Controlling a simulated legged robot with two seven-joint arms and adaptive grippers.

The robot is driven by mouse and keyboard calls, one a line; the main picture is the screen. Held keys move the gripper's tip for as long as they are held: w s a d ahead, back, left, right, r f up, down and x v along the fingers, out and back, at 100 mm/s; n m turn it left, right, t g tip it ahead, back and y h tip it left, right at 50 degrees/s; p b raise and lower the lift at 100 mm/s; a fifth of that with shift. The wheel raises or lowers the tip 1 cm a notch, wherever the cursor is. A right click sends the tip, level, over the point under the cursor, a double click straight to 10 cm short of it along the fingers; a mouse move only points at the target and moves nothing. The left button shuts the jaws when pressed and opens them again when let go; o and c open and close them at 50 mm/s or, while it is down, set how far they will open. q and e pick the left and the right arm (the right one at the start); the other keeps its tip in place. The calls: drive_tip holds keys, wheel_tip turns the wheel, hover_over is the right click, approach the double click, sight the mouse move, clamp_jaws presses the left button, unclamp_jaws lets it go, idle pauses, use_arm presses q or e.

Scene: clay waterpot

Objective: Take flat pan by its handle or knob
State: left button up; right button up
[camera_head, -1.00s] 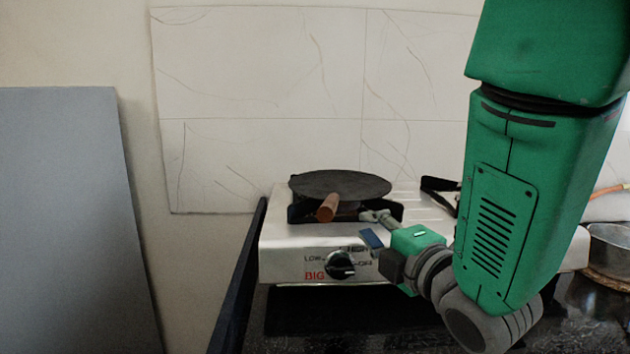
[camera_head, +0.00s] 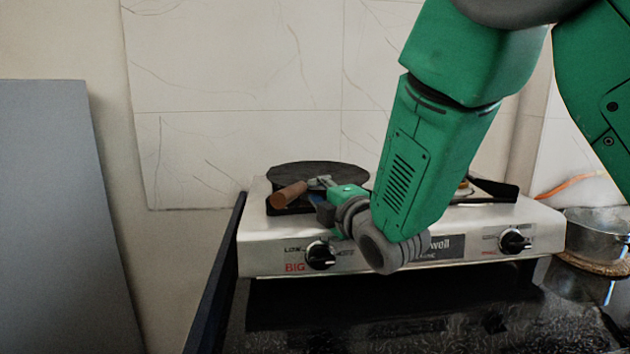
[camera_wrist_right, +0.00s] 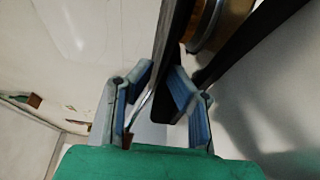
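The flat pan (camera_head: 305,170) is a dark round disc lying on the left burner of the stove, its wooden handle (camera_head: 288,195) pointing toward the front left. My right gripper (camera_head: 322,183) is at the front edge of the pan, just right of the handle. In the right wrist view, the blue-padded fingers (camera_wrist_right: 162,82) are apart, and the dark edge of the pan (camera_wrist_right: 173,45) runs edge-on into the space between them. I cannot tell whether a finger touches it. My left gripper is not in view.
The silver two-burner stove (camera_head: 470,250) stands on a black counter (camera_head: 400,315). Its left knob (camera_head: 320,256) is below the gripper. A metal pot (camera_head: 597,235) stands at the right. A tiled wall (camera_head: 230,100) is behind, and a grey panel (camera_head: 60,210) is at the left.

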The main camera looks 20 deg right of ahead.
drive_tip(key=shift+d, duration=0.55)
drive_tip(key=shift+w+a, duration=0.1)
clamp_jaws()
drive_tip(key=shift+a+r, duration=0.25)
drive_tip(key=shift+a, duration=0.3)
